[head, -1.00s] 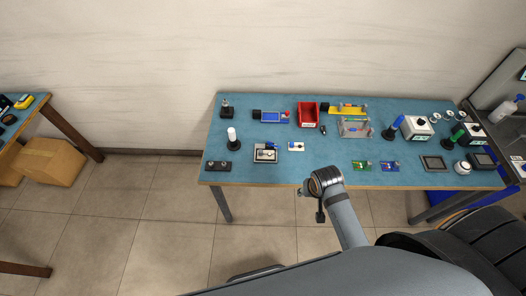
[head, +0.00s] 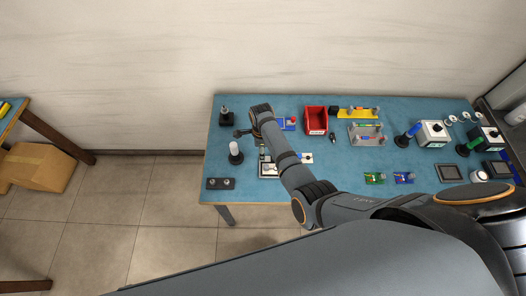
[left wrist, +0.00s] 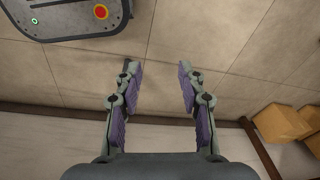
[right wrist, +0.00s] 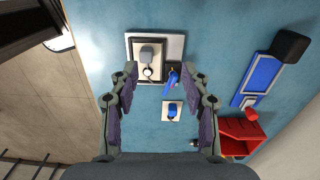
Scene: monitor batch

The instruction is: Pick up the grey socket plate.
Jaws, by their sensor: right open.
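A light grey plate (right wrist: 177,45) with a dark frame, a pale inner face, a grey block and a round ring lies on the blue table; I take it for the socket plate. In the head view the plate (head: 267,171) is partly hidden by my right arm. My right gripper (right wrist: 160,75) is open and empty, with the plate between and beyond its fingertips; the height gap is hard to judge. In the head view the right gripper (head: 243,133) is above the table's left part. My left gripper (left wrist: 157,68) is open and empty over the floor.
A blue piece (right wrist: 172,78) sits at the plate's edge, and a small cream plate (right wrist: 166,117) with a blue block lies close by. A white-topped post (head: 235,148), a dark two-knob strip (head: 220,183) and a red bin (head: 316,119) stand around. Bare table shows at the front left.

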